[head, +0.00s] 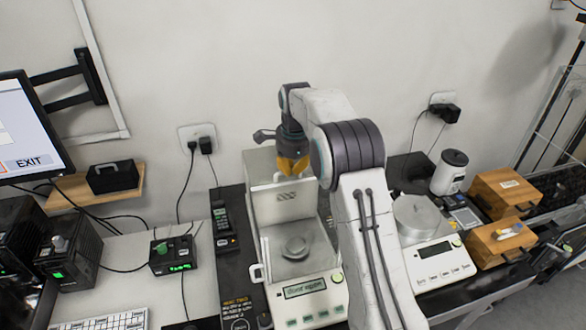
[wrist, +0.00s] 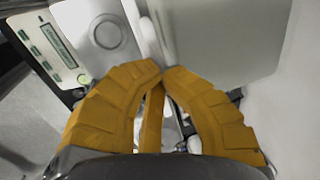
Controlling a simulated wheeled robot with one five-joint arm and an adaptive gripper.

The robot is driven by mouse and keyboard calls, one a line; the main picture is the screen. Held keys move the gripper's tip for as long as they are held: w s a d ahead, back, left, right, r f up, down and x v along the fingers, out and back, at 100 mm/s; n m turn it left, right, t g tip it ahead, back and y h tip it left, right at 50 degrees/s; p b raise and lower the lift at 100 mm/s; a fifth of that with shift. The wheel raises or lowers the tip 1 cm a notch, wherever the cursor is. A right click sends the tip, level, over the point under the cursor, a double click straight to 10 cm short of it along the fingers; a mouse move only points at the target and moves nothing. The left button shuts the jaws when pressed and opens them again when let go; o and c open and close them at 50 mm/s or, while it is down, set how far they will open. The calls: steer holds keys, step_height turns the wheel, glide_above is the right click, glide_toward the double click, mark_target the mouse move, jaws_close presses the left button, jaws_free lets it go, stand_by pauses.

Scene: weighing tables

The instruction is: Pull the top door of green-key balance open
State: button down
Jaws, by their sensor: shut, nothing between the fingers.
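The green-key balance (head: 318,289) stands on the dark table, its display and green keys facing front. Its round pan (head: 295,247) shows inside the clear chamber and also in the wrist view (wrist: 108,33). A pale upright housing (head: 262,165) rises at its back. I cannot clearly make out the top door or how far open it is. My gripper (head: 292,167) has orange fingers, shut and empty, over the rear of the balance. In the wrist view its fingertips (wrist: 163,70) meet beside a grey-white panel; whether they touch it is unclear.
A second balance (head: 435,250) stands right, partly behind my arm, near wooden boxes (head: 505,190) and a white canister (head: 450,172). A black handset (head: 222,225) stands close left. The wall is just behind. A monitor (head: 30,130) stands far left.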

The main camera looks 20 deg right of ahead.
steer(key=c, duration=2)
jaws_free()
steer(key=shift+s+f, duration=0.1)
steer(key=shift+f, duration=0.25)
steer(key=o, duration=0.9)
steer(key=shift+w+r, duration=0.2)
steer(key=shift+r, duration=0.1)
steer(key=r, duration=0.4)
steer(key=s+r, duration=0.1)
steer(key=r, duration=0.2)
steer(key=s+r, duration=0.1)
steer(key=r, duration=0.3)
steer(key=shift+s+r, duration=0.2)
steer(key=shift+r, duration=0.1)
